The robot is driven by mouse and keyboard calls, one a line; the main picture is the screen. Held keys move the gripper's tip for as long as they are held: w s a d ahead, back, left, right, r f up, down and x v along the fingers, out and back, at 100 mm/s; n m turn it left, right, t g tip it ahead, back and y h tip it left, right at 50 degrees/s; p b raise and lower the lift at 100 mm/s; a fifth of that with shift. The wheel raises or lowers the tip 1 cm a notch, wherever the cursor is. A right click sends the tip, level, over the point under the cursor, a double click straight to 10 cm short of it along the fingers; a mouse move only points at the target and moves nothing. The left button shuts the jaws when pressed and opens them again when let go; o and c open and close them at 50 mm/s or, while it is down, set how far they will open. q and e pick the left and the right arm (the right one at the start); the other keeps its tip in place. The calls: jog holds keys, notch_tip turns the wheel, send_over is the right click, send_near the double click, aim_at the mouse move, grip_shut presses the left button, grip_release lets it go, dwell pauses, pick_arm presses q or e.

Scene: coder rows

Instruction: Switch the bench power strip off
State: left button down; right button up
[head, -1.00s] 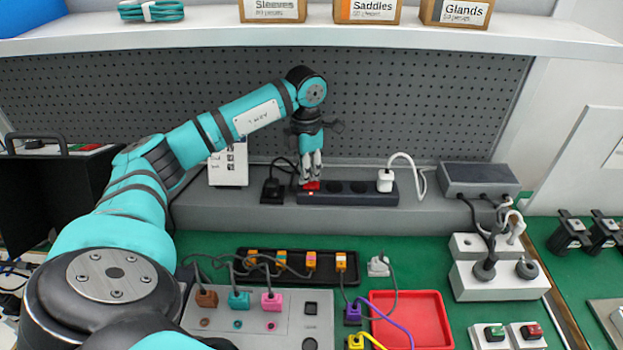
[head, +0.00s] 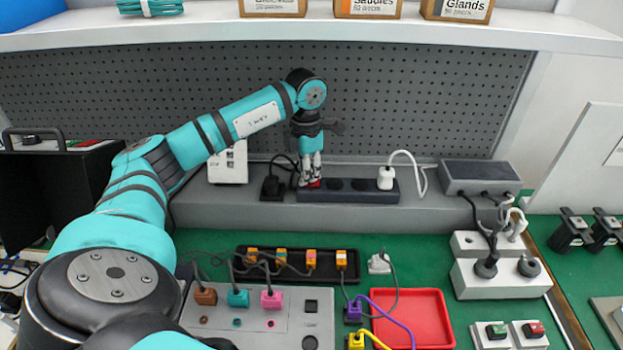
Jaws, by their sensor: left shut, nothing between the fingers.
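The dark bench power strip (head: 345,192) lies on the grey ledge at the back of the bench. A white plug (head: 385,178) sits in its right part. Its red switch (head: 313,183) is at the left end. My left gripper (head: 311,181) is shut and points down, with its fingertips at the red switch and partly hiding it. I cannot tell whether the fingertips press on it or which way the switch is set. My right gripper is not in view.
A black plug block (head: 273,187) stands just left of the strip. A grey box (head: 479,178) with cables is to the right. A shelf overhangs above.

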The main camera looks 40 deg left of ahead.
pick_arm(q)
jog(key=shift+f, duration=0.15)
jog(key=shift+r+p, duration=0.75)
jog(key=shift+r, duration=0.1)
jog(key=shift+r+p, duration=2.1)
jog(key=shift+r, duration=0.6)
jog(key=shift+f, duration=0.1)
